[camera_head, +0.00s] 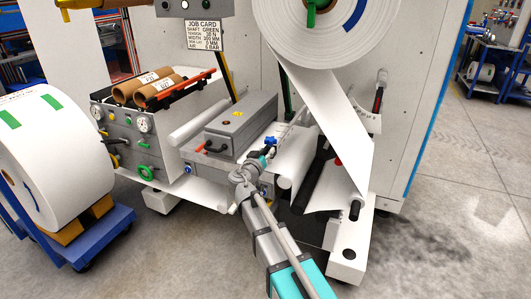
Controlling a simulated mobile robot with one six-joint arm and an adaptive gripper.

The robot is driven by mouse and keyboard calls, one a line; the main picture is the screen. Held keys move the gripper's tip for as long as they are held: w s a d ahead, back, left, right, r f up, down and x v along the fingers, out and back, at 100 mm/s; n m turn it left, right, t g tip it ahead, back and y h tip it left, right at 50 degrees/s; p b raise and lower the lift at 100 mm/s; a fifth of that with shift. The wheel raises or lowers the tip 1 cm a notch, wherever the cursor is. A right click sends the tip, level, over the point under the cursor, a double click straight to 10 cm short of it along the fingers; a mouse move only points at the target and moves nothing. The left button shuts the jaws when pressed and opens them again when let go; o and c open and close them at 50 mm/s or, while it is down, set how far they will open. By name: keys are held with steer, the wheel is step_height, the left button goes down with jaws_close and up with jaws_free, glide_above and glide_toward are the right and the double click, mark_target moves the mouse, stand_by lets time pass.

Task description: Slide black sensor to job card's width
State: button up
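The job card (205,38) is a white printed sign at the top left centre; its small print seems to give a width of 300 mm. My gripper (262,157) is at the front of the machine, beside the grey box (240,124) and close to a small blue knob (270,141). Its fingers are too small and overlapped to show whether they are open or shut, or touching anything. I cannot pick out the black sensor with certainty; my wrist and arm cover part of the machine front.
A large white roll (275,22) hangs above, its web (328,115) running down on the right. Another white roll (62,150) sits on a blue cart (105,232) at left. Two brown cores (148,88) lie on a panel with gauges. Open floor (450,200) lies right.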

jaws_close()
steer(key=x, duration=1)
steer(key=shift+o, duration=2.2)
jaws_free()
steer(key=shift+s, duration=0.1)
steer(key=v, duration=1.2)
steer(key=shift+a, duration=0.1)
